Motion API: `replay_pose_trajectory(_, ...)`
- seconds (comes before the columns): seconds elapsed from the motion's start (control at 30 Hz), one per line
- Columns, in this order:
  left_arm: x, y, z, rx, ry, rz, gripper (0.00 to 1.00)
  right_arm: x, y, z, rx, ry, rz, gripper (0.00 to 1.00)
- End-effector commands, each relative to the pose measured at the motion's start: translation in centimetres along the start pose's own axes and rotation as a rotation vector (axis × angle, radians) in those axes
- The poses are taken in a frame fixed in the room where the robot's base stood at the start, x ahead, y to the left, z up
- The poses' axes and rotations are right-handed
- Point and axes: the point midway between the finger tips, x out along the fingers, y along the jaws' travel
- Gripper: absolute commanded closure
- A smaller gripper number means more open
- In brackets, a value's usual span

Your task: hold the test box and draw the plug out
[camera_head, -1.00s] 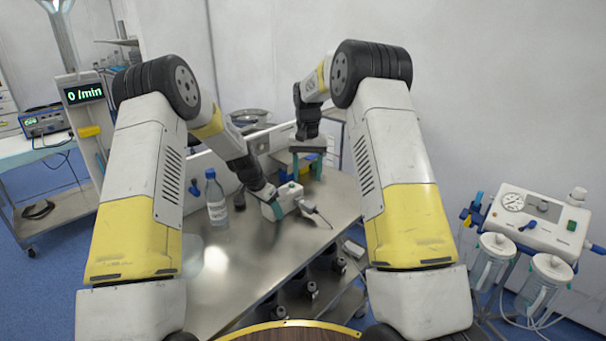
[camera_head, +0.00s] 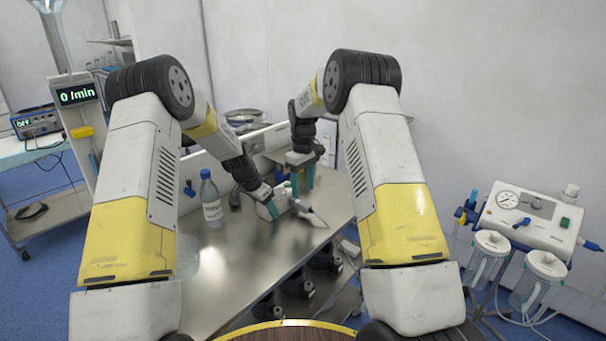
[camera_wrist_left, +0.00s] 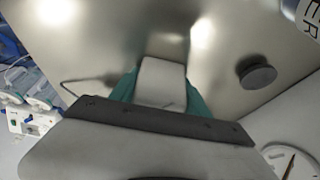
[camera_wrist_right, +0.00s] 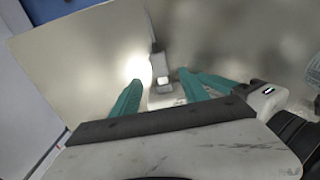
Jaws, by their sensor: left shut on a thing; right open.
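The white test box (camera_head: 283,203) is at the right part of the steel table. My left gripper (camera_head: 272,206) is shut on it. In the left wrist view the pale box (camera_wrist_left: 161,82) sits between the teal fingers. My right gripper (camera_head: 303,184) is open just behind the box, fingers pointing down. In the right wrist view its teal fingers (camera_wrist_right: 168,95) stand apart, with a slim grey piece (camera_wrist_right: 158,63) and a small white end between and beyond them. This may be the plug, but I cannot tell for sure. Neither finger visibly touches it.
A labelled water bottle (camera_head: 211,200) stands on the table (camera_head: 235,262) left of the box. A dark round object (camera_wrist_left: 256,75) shows in the left wrist view. The front of the table is clear. A suction unit (camera_head: 530,220) stands at the right.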

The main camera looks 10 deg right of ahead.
Motion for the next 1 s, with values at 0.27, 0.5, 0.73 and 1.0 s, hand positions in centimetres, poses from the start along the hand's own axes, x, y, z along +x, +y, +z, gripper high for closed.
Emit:
replay_pose_trajectory(0.27,0.0,0.0,-0.1,0.000,0.001,-0.001,1.00,4.4,0.0,0.0,0.002,-0.002,-0.001,0.47)
replay_pose_trajectory(0.5,0.0,0.0,-0.1,0.000,0.001,-0.001,1.00,5.5,0.0,0.0,0.002,0.001,0.001,0.47)
replay_pose_trajectory(0.73,0.0,0.0,-0.1,0.000,0.001,-0.001,1.00,5.6,0.0,0.0,0.002,0.001,0.001,0.47)
replay_pose_trajectory(1.0,0.0,0.0,-0.1,0.000,0.001,-0.001,1.00,5.6,0.0,0.0,0.002,0.001,0.001,1.00)
